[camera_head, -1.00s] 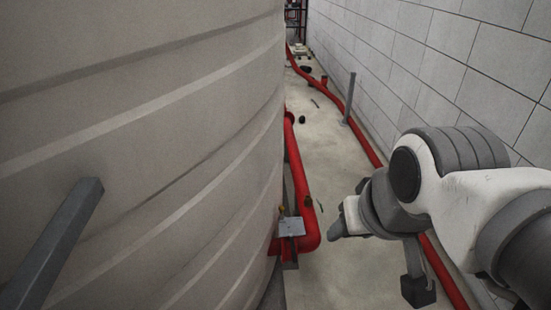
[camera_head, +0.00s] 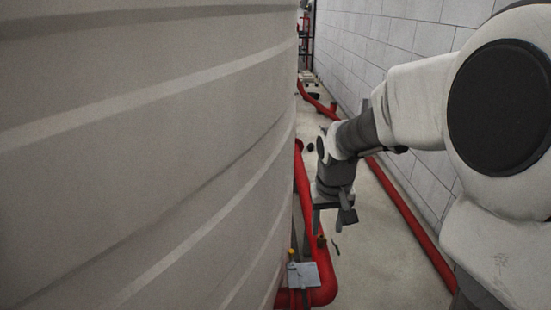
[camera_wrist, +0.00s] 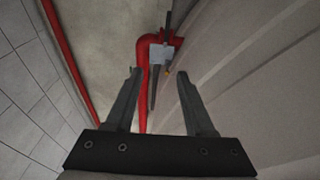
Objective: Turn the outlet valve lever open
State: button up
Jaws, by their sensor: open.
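My gripper (camera_wrist: 159,74) is open and empty, its two fingers spread in the wrist view. Between and beyond the fingertips lies a small grey plate (camera_wrist: 161,53) beside a red pipe (camera_wrist: 144,60), with a small yellow part (camera_wrist: 167,71) at its edge. I cannot tell for certain which part is the valve lever. In the head view, the grey plate (camera_head: 303,275) and the yellow part (camera_head: 291,252) sit at the tank's foot, near the red pipe bend (camera_head: 325,290). My gripper is above and beyond them, not touching the plate.
A large ribbed beige tank (camera_head: 150,150) fills the left. A block wall (camera_head: 400,35) stands at the right, with a long red pipe (camera_head: 405,208) along its foot. Bare concrete floor (camera_head: 375,255) lies between.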

jog(key=w+f+g+b, duration=0.1)
jog(key=w+f+b, duration=0.35)
jog(key=f, duration=0.95)
jog(key=g+b, duration=0.1)
jog(key=b, duration=0.1)
send_over(306, 307)
notch_tip(306, 307, down, 13)
jog(key=shift+y, duration=0.3)
notch_tip(306, 307, down, 17)
jog(key=b, duration=0.5)
jog(key=shift+f+b, duration=0.1)
jog(key=shift+b, duration=0.2)
jog(key=shift+c, duration=0.3)
grip_shut()
jog(key=shift+s, duration=0.1)
